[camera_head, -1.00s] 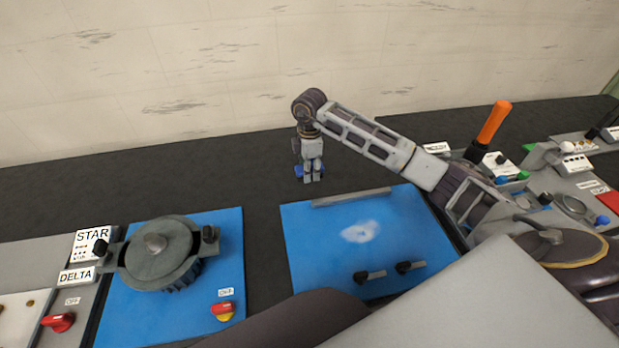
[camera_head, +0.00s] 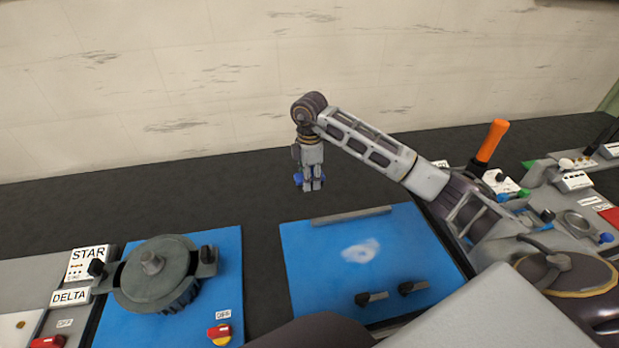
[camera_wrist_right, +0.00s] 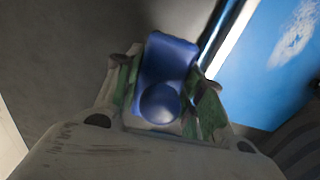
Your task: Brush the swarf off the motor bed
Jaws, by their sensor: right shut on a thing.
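The motor bed appears to be the blue plate (camera_head: 320,262) in the middle, with a grey bar (camera_head: 352,215) along its far edge. A pale whitish patch (camera_head: 361,251), which looks like the swarf, lies on it. My right gripper (camera_head: 312,188) is beyond the plate's far edge, above the dark bench, pointing down. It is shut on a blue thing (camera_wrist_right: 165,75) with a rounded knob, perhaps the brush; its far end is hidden. The right wrist view also shows the plate (camera_wrist_right: 262,75) and the pale patch (camera_wrist_right: 294,35). My left gripper is not in view.
Two black-knobbed clamps (camera_head: 372,297) sit at the plate's near side. A round grey motor-like unit (camera_head: 155,280) stands on another blue plate at left, by a red switch (camera_head: 219,332). An orange handle (camera_head: 492,140) stands at right. The dark bench behind is clear.

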